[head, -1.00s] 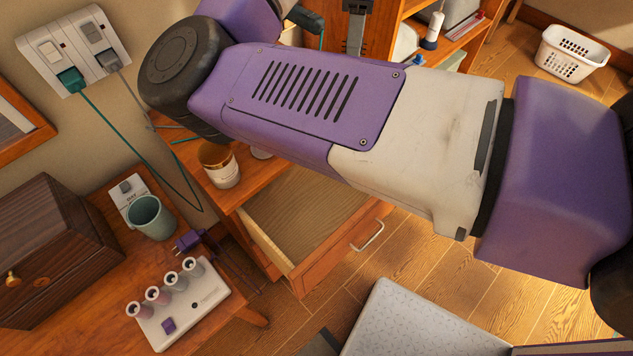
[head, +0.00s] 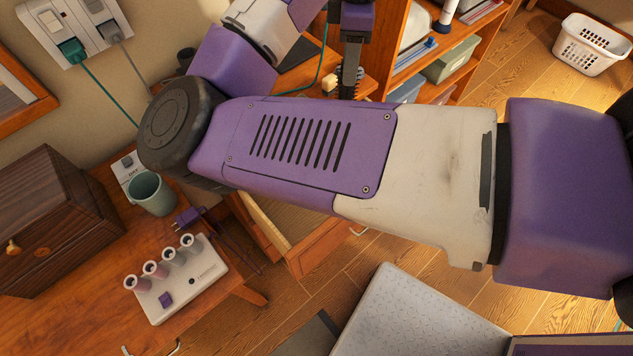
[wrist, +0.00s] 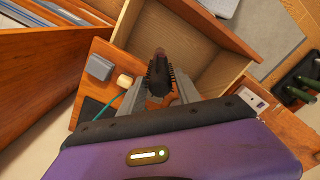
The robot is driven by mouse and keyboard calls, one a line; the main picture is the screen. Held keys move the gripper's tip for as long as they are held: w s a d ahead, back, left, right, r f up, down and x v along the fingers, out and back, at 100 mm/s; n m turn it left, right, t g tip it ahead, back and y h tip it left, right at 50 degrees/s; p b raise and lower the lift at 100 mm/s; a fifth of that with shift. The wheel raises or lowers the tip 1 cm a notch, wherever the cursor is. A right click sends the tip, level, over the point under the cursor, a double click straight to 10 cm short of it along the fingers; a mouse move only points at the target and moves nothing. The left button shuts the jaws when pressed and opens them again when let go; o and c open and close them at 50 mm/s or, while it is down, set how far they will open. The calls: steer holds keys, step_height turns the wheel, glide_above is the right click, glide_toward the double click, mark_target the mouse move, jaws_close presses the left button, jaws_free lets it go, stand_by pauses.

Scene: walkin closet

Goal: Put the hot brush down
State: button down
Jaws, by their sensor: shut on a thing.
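My gripper (wrist: 157,94) is shut on the hot brush (wrist: 160,76), a dark barrel with bristles that shows between the fingers in the wrist view. The brush is held over the wooden top beside the open drawer (wrist: 181,36). A green cord (wrist: 106,103) runs by the left finger. In the head view my gripper (head: 352,62) is at the top centre, and the brush is mostly hidden by the arm and fingers. A dark flat pad (wrist: 89,111) lies on the wooden top at the left of the wrist view.
A grey block (wrist: 99,67) and a cream object (wrist: 124,81) are on the wooden top near the brush. Shelves with bins (head: 450,60) stand behind. A white basket (head: 590,45) is on the floor. A table at left holds a mug (head: 152,196) and a white holder (head: 178,280).

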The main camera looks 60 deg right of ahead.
steer(key=shift+a+f, duration=0.25)
steer(key=shift+f, duration=0.2)
step_height(320, 180, down, 20)
steer(key=shift+r+b, duration=0.2)
steer(key=shift+b, duration=0.5)
steer(key=shift+f, duration=0.15)
steer(key=c, duration=1.1)
jaws_free()
steer(key=shift+c, duration=0.2)
